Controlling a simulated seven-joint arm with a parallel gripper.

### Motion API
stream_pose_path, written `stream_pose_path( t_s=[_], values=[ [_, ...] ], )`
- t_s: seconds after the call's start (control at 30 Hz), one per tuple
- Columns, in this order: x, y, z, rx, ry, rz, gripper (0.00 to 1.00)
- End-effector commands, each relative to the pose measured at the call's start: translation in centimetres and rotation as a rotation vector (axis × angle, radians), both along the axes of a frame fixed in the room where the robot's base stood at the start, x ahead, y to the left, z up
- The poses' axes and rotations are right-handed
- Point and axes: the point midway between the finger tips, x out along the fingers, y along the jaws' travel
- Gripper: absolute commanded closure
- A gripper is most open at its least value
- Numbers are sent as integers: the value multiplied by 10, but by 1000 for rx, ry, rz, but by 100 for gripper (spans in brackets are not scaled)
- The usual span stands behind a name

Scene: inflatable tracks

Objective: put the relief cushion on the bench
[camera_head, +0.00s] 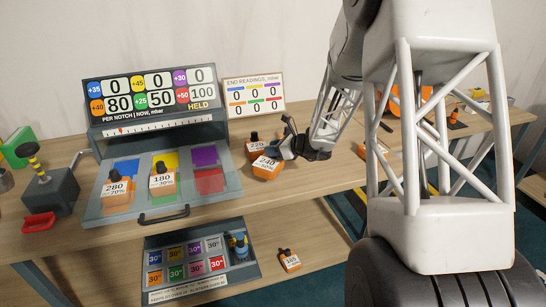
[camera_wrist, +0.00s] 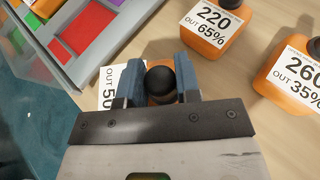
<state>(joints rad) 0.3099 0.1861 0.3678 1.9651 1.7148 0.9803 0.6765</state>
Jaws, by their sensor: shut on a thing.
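Several orange cushion-like blocks with black knobs and white labels are in view; none is marked as the relief cushion. My gripper (camera_head: 290,143) is shut on the black knob of the block labelled 240 (camera_head: 264,170). In the wrist view, my gripper (camera_wrist: 160,84) has a finger on each side of that knob (camera_wrist: 161,80), and part of an "OUT 50" label shows. I cannot tell whether this block touches the wooden bench (camera_head: 315,178) or is just above it. A block labelled 220 (camera_wrist: 209,38) stands close by, with one labelled 260 (camera_wrist: 290,80) farther right.
Left is a grey tray (camera_head: 148,216) with coloured squares, holding blocks labelled 280 (camera_head: 116,192) and 180 (camera_head: 163,183). A readings panel (camera_head: 150,100) stands behind it. A lower shelf (camera_head: 315,245) carries another orange block (camera_head: 290,262). A black-and-yellow lever device (camera_head: 50,188) stands far left.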

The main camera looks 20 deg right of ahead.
Motion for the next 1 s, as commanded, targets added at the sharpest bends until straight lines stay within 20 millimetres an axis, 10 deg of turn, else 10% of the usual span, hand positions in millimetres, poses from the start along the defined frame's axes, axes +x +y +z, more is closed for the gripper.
stream_pose_path(
  t_s=[1.0],
  values=[
    [1,0,-34,0,-2,-1,100]
  ],
)
